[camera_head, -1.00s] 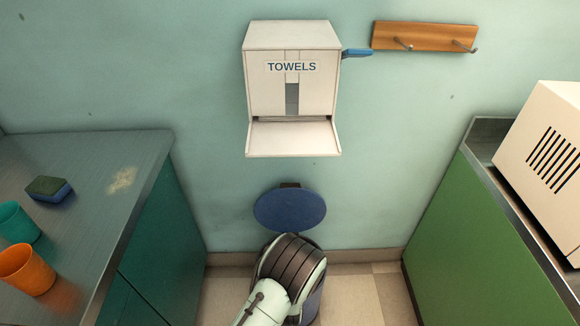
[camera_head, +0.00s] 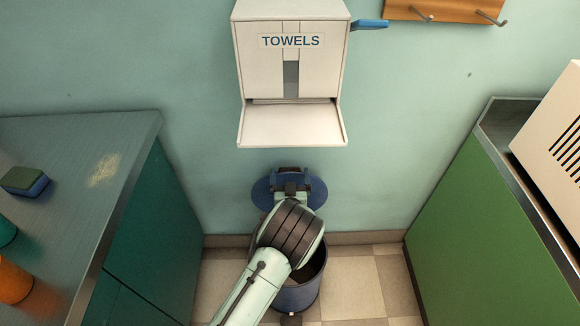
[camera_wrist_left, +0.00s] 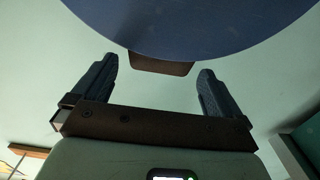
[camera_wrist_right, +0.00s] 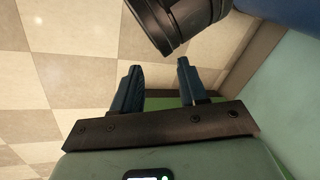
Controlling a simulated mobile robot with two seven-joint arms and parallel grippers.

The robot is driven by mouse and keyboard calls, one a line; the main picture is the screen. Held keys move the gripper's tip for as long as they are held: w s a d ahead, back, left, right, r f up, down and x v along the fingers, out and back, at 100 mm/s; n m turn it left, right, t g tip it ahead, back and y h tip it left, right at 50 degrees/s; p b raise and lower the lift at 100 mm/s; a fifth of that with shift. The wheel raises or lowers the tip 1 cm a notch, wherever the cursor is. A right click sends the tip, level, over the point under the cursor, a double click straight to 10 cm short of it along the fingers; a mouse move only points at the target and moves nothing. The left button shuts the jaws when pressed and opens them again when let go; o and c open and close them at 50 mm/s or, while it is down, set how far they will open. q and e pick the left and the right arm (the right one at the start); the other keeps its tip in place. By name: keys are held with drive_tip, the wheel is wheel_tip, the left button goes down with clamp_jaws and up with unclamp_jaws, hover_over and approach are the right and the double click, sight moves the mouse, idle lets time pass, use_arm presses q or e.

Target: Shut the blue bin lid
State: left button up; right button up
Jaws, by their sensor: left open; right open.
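The blue lid (camera_head: 263,194) stands raised, close to the wall behind the blue bin (camera_head: 298,297), whose mouth is open. My left gripper (camera_head: 290,174) is at the lid's upper part, and my left arm covers the lid's middle and much of the bin's mouth.
The towel dispenser (camera_head: 290,70) hangs on the wall just above the lid, its tray (camera_head: 292,126) jutting out. A teal cabinet (camera_head: 150,235) stands left and a green one (camera_head: 480,240) right. Tiled floor (camera_head: 360,285) is clear between bin and green cabinet.

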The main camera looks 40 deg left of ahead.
sight(290, 169)
use_arm(q)
drive_tip(key=shift+b+x, duration=0.35)
drive_tip(key=shift+x, duration=2)
use_arm(e)
drive_tip(key=shift+w+d+f+t, duration=0.15)
drive_tip(key=shift+w+d+f, duration=0.1)
drive_tip(key=shift+w, duration=0.15)
drive_tip(key=shift+w+d+f+t, duration=0.15)
drive_tip(key=shift+w+f, duration=0.1)
drive_tip(key=shift+w, duration=0.15)
